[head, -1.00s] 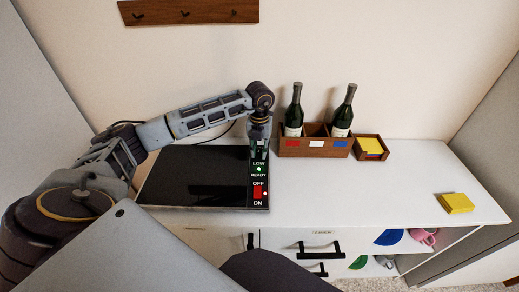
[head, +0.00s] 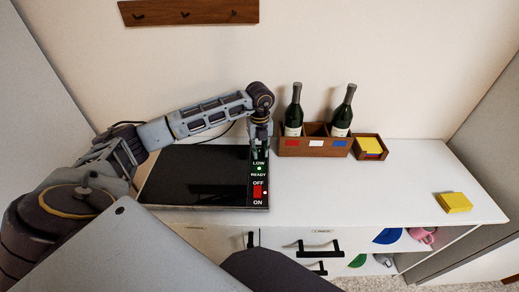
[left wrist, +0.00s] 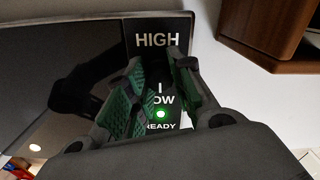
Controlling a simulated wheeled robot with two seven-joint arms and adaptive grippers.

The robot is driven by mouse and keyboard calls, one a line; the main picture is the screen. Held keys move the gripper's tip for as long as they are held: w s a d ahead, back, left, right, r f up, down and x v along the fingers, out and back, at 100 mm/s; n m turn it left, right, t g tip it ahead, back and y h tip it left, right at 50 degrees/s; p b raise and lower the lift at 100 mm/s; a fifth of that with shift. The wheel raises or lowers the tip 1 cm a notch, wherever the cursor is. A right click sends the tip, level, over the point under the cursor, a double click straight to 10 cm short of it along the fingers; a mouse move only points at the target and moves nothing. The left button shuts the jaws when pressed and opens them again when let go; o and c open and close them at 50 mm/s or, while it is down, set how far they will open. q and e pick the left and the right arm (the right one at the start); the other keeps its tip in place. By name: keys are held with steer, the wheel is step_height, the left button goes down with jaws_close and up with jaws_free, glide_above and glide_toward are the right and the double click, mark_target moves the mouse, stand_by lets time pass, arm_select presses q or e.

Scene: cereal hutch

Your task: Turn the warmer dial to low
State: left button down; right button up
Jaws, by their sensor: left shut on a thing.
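The warmer (head: 195,175) is a flat black plate on the white counter, with a control strip on its right side. In the head view the strip shows LOW, a lit green READY light (head: 259,169) and a red OFF/ON switch (head: 258,192). My left gripper (head: 259,143) points down at the strip's far end, above LOW. In the left wrist view its green-padded fingers (left wrist: 163,78) are shut on the dial between HIGH and LOW. The fingers largely hide the dark dial, so its pointer cannot be read. My right gripper is out of view.
A wooden bottle rack (head: 315,147) with two green bottles stands right of the warmer, close to my left gripper. A small wooden holder (head: 371,147) with yellow notes adjoins it. The counter's middle is clear.

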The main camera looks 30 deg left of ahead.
mark_target(259, 149)
arm_select(q)
steer(key=shift+w+r, duration=0.1)
steer(key=c, duration=1.7)
jaws_free()
steer(key=o, duration=0.5)
steer(key=shift+c, duration=0.2)
steer(key=shift+o, duration=0.2)
step_height(259, 149, up, 12)
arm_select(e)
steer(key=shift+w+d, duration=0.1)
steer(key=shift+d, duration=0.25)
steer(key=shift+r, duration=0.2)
